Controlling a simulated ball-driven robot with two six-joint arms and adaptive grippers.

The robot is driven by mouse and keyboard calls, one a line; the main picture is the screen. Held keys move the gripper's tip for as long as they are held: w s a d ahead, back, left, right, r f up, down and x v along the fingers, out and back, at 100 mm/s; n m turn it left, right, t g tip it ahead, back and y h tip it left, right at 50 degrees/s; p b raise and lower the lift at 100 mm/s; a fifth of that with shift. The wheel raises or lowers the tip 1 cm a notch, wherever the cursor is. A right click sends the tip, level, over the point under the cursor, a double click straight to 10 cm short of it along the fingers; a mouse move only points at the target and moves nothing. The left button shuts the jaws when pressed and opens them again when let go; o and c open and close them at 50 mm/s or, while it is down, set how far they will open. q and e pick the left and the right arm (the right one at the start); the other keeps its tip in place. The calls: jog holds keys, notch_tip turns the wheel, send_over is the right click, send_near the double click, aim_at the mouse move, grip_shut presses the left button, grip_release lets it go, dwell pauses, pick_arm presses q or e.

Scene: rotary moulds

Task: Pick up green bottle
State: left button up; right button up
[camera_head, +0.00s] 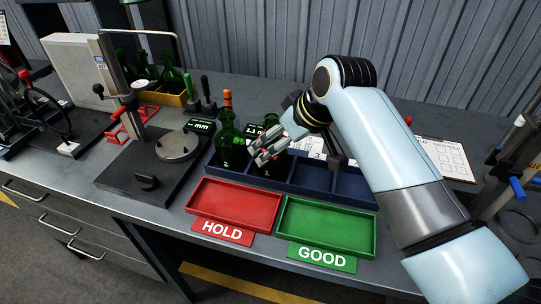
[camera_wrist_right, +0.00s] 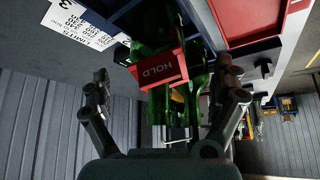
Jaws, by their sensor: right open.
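Two green bottles stand in the left part of a dark blue compartment tray (camera_head: 310,176). The left bottle (camera_head: 227,143) has an orange-red top and a white 2. The other bottle (camera_head: 271,167) is partly hidden by my right gripper (camera_head: 266,148), which is at its upper part. In the right wrist view, green bottle glass (camera_wrist_right: 160,108) lies between the spread fingers of the right gripper (camera_wrist_right: 163,88), with gaps at both sides. My left gripper is out of view.
An empty red HOLD tray (camera_head: 236,205) and an empty green GOOD tray (camera_head: 325,227) lie in front. A dial gauge stand (camera_head: 150,168) is at left. More green bottles stand in a yellow box (camera_head: 172,98) behind. A clipboard (camera_head: 446,159) lies at right.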

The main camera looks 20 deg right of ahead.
jog(key=shift+w+f, duration=0.25)
jog(key=shift+f, duration=0.1)
jog(key=x, duration=0.4)
jog(key=shift+w+f+p, duration=0.1)
jog(key=shift+f+p, duration=0.1)
jog(key=shift+p, duration=0.15)
jog(key=shift+w+f, duration=0.15)
jog(key=shift+f, duration=0.1)
jog(key=c, duration=1.5)
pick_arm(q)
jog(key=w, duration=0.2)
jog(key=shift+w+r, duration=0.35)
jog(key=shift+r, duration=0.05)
pick_arm(e)
jog(key=shift+c, duration=0.3)
jog(key=shift+r, duration=0.1)
